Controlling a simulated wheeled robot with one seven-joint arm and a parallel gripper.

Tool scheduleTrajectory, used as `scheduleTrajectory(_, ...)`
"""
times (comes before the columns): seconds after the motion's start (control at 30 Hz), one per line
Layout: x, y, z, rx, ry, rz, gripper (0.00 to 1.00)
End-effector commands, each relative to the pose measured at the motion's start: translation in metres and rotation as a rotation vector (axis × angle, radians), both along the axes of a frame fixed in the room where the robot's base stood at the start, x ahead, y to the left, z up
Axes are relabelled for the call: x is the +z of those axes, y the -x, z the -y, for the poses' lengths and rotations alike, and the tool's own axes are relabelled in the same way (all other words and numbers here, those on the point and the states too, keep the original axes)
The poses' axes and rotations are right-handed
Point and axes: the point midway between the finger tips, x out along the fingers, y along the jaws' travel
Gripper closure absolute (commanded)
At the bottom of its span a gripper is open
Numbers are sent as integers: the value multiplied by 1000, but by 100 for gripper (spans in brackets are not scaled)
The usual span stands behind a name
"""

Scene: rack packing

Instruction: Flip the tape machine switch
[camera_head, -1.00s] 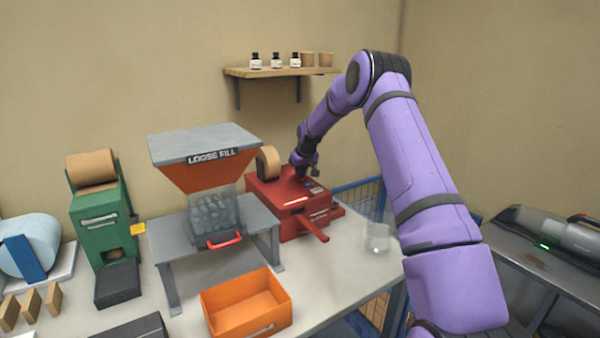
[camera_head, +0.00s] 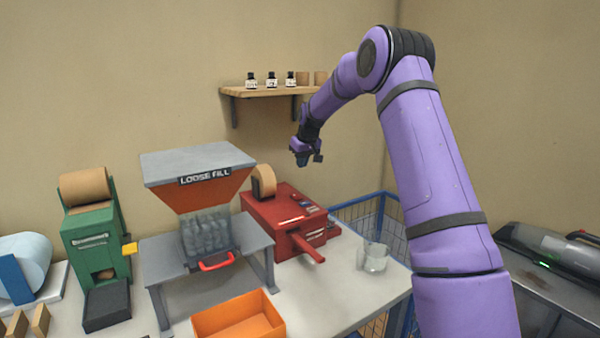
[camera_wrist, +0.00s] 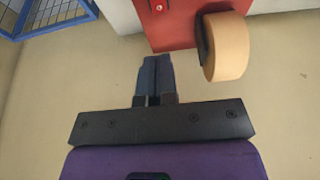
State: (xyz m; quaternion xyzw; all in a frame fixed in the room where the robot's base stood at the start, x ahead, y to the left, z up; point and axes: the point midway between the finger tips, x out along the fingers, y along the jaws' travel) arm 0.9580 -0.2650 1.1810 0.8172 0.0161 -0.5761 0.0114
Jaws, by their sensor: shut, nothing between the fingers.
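The red tape machine (camera_head: 287,218) stands on the table right of the loose fill dispenser, with a tan tape roll (camera_head: 264,180) at its back left. Small controls (camera_head: 308,205) sit on its top; they are too small to tell which way the switch lies. My gripper (camera_head: 303,160) is in the air above and behind the machine, apart from it. In the wrist view my gripper (camera_wrist: 156,60) is shut and empty, its fingers together. The red machine (camera_wrist: 170,22) and the tape roll (camera_wrist: 228,46) show at the top of that view, with the front of the machine cut off.
The loose fill dispenser (camera_head: 195,178) stands left of the machine, with an orange bin (camera_head: 240,318) in front. A clear beaker (camera_head: 375,260) stands to the right. A wall shelf (camera_head: 265,91) with small bottles is behind my gripper. A blue wire cage (camera_head: 370,212) is at the table's right edge.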

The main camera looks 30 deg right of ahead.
Motion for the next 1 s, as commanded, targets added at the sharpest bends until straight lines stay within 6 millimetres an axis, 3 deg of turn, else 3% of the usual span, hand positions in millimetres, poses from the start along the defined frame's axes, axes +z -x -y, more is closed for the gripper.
scheduleTrajectory(1.0,12,-8,2,0,0,-4,100)
